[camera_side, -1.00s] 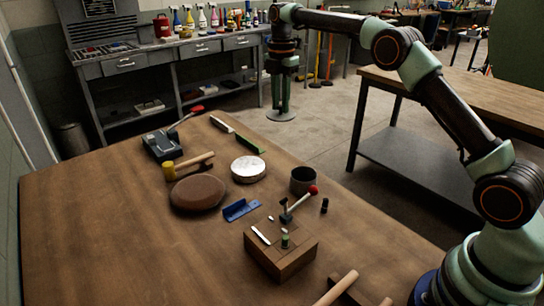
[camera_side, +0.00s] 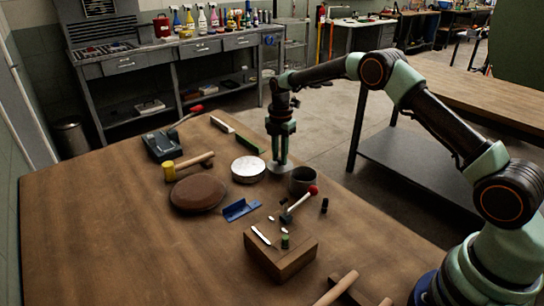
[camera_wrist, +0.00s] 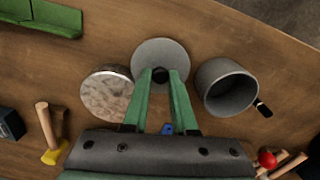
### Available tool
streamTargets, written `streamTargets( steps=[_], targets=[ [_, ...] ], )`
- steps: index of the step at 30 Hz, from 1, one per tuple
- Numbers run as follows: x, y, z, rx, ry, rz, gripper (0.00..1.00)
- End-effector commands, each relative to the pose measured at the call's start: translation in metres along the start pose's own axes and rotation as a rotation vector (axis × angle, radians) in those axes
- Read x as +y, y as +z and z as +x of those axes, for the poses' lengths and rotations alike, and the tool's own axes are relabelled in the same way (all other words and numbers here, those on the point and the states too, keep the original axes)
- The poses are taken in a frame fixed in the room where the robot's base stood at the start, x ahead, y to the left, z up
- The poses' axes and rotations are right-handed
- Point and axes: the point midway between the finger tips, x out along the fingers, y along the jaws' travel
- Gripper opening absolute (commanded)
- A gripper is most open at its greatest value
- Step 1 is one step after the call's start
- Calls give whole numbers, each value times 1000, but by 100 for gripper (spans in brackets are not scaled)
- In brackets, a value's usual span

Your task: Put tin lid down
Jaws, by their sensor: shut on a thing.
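My gripper (camera_side: 281,153) is shut on the black knob of the grey round tin lid (camera_side: 283,168). In the wrist view the fingertips (camera_wrist: 160,77) pinch the knob at the middle of the lid (camera_wrist: 160,48). The lid is level, low near the table's far edge. I cannot tell whether it touches the wood. The open grey tin (camera_side: 303,181) stands upright just in front of it; in the wrist view the tin (camera_wrist: 227,92) is at the right, its mouth uncovered.
A round box with a pale mottled top (camera_side: 248,167) stands close left of the lid. A brown round pad (camera_side: 198,194), a yellow-headed mallet (camera_side: 188,166), a blue bracket (camera_side: 240,209) and a wooden block (camera_side: 280,257) lie around. The left front table (camera_side: 110,240) is clear.

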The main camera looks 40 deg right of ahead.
Motion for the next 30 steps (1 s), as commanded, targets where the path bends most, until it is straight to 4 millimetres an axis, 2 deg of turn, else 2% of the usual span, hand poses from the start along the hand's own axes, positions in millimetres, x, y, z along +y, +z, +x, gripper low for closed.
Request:
streamTargets(
  steps=[1, 5, 16, 17, 18, 19, 30],
  targets=[
    [-1, 0, 10, 1, -4, 0, 0],
    [0, 0, 24, 1, -2, 0, 0],
    [0, 0, 26, 0, 0, 0, 0],
    [0, 0, 27, 0, 0, 0, 29],
    [0, 0, 26, 0, 1, 0, 44],
    [0, 0, 26, 0, 1, 0, 55],
    [0, 0, 24, 0, 0, 0, 55]
  ],
)
